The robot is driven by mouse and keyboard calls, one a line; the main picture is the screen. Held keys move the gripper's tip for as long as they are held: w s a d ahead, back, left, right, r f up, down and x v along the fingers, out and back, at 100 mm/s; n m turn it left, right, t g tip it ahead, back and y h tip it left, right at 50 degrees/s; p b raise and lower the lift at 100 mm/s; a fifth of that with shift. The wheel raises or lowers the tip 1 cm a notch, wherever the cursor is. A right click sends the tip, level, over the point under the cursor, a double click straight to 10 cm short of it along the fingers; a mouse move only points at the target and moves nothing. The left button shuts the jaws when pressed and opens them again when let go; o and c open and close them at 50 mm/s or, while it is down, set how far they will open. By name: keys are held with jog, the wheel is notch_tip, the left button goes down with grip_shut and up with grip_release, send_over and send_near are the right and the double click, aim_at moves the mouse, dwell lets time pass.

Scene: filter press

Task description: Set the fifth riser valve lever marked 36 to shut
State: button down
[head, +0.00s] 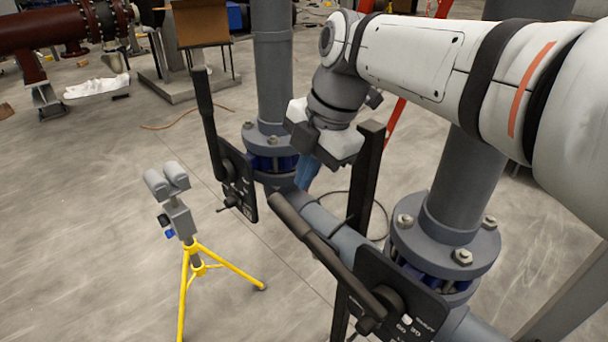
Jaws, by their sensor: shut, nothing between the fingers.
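Two valve levers show in the head view. The nearer black lever (318,243) slants from upper left down to its hub on a black plate (407,290) with small white markings. The farther black lever (206,112) stands nearly upright above its own black plate (237,180). I cannot read a number 36 on either, so I cannot tell which is the fifth riser's lever. My gripper (308,172) points down between the two valves, beyond the near lever and apart from both levers. It looks shut and empty; its fingertips are partly hidden by the wrist.
Grey riser pipes (272,75) rise from bolted flanges, joined by a horizontal pipe (335,235). A dark post (367,170) stands close to my gripper. A yellow tripod stand (196,262) is at left. Open concrete floor lies around it.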

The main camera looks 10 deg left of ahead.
aim_at(292, 210)
jog(key=p+x, duration=0.1)
jog(key=x, duration=0.5)
jog(key=shift+s+f, duration=0.15)
jog(key=shift+f, duration=0.05)
